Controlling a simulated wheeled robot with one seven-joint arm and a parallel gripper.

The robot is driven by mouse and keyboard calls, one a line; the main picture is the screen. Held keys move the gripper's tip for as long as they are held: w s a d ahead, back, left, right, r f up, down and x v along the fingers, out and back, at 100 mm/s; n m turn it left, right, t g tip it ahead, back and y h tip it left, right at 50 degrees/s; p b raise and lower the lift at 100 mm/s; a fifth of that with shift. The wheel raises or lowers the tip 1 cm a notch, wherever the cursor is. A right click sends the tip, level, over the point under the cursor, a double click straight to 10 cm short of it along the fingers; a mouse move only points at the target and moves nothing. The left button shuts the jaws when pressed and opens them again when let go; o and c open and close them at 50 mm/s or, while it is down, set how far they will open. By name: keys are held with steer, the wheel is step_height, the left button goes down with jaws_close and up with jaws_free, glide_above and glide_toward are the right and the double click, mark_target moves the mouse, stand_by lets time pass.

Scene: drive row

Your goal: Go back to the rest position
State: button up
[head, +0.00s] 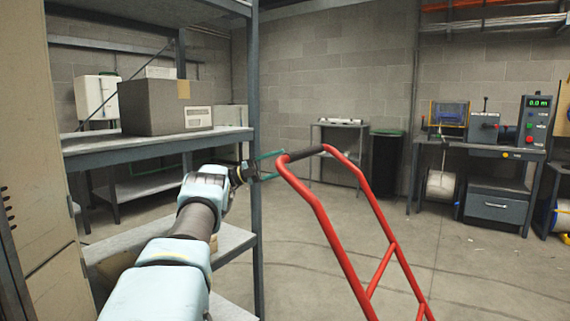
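My gripper (271,165) is at the end of my outstretched arm, near the middle of the head view. Its two greenish fingers are spread apart, one above the other. Their tips are close to the bent upper left corner of a red hand truck (335,247), which partly covers them. I cannot tell whether they touch the frame. I see nothing held between the fingers. The hand truck has a black grip (308,152) along its top bar, and its lower end is out of view.
A grey shelf rack (256,230) stands close to my arm, with a dark box (150,108) on its upper shelf. A tan cabinet (35,160) is at the far left. A workbench (480,150) with machines stands at the right. Open floor (470,275) lies right of the hand truck.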

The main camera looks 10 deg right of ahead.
steer(key=shift+r, duration=0.1)
steer(key=w+a+r+n+t+y, duration=0.25)
steer(key=w+r+n+t, duration=0.3)
steer(key=n+t, duration=0.5)
steer(key=w+a+r+n+t+y, duration=0.1)
steer(key=w+r+n+t+y, duration=0.25)
steer(key=w+n+t, duration=0.45)
steer(key=s+a+f+n+g+y, duration=0.1)
steer(key=s+a+f+n+y, duration=0.5)
steer(key=s, duration=0.4)
steer(key=s+a+f+n+g+y, duration=0.1)
steer(key=s+a+f+n+y, duration=0.2)
steer(key=s+f+n+y, duration=0.65)
steer(key=s+f+n+g, duration=0.1)
steer(key=s+f+g, duration=0.2)
steer(key=s, duration=0.8)
steer(key=s+a+f+g, duration=0.1)
steer(key=s+f+g, duration=0.15)
steer(key=s, duration=0.85)
steer(key=s+f+n+g, duration=0.1)
steer(key=s+f+g, duration=0.2)
steer(key=s, duration=0.8)
steer(key=w+p+v, duration=0.3)
steer(key=p+v, duration=1.1)
steer(key=shift+s+a+r+g+p, duration=0.3)
steer(key=shift+s+r+g, duration=0.1)
steer(key=shift+s+r, duration=0.1)
